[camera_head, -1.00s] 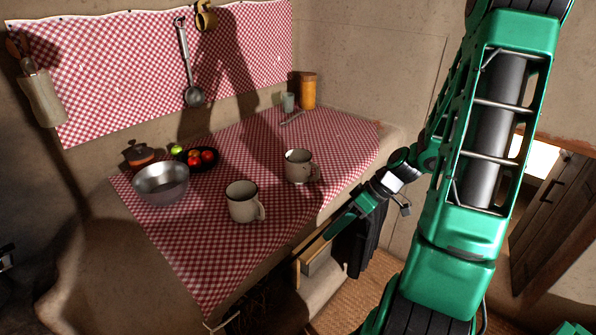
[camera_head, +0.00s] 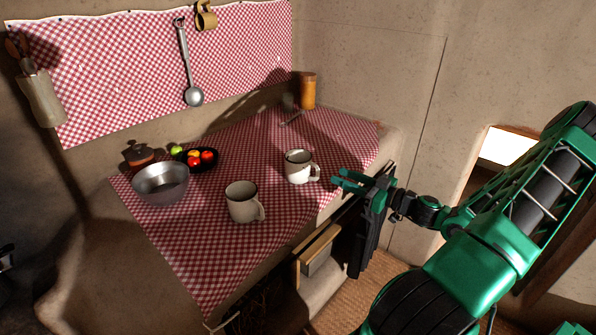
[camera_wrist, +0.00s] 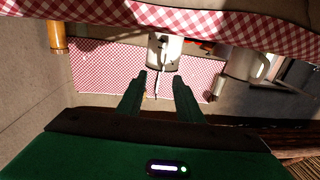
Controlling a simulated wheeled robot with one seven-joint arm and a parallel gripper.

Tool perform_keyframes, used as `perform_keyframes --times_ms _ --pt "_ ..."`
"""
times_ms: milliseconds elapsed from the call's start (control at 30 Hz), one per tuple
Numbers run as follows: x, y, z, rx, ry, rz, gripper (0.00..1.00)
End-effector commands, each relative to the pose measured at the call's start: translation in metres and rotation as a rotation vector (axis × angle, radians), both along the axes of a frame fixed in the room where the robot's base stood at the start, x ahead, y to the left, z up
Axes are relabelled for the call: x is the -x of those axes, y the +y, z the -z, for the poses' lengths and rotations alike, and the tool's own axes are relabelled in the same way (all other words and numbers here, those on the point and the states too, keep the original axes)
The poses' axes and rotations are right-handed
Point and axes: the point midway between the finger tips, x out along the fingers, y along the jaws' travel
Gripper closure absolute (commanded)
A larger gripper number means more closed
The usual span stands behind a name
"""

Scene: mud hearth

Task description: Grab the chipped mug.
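Two pale enamel mugs with dark rims stand upright on the checked cloth. The farther mug (camera_head: 298,166) has its handle toward my gripper, and it also shows in the wrist view (camera_wrist: 172,50). The nearer mug (camera_head: 241,201) stands to its front left and shows at the right in the wrist view (camera_wrist: 240,63). I cannot tell for sure which mug is chipped. My gripper (camera_head: 340,179) is open and empty, just right of the farther mug's handle and apart from it. In the wrist view the handle lies ahead, between the two fingers (camera_wrist: 159,80).
A metal bowl (camera_head: 160,185), a dark plate of fruit (camera_head: 181,159) and a lidded pot (camera_head: 138,154) stand at the left. An orange jar (camera_head: 308,91) stands at the back. A wooden drawer (camera_head: 317,248) juts out below the counter. Cloth right of the nearer mug is clear.

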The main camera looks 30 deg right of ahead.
Motion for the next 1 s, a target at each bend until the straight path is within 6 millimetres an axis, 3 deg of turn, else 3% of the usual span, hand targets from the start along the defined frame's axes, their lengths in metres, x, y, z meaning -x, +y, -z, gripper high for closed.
perform_keyframes --times_ms 200,467,733,1000 --pt "-0.029 0.016 0.0 -0.001 0.0 -0.005 0.67" --pt "-0.045 0.024 -0.001 -0.002 0.001 -0.005 0.67" --pt "-0.076 0.043 -0.001 0.0 0.002 -0.006 0.67" --pt "-0.085 0.046 -0.001 -0.001 0.004 -0.003 0.67"
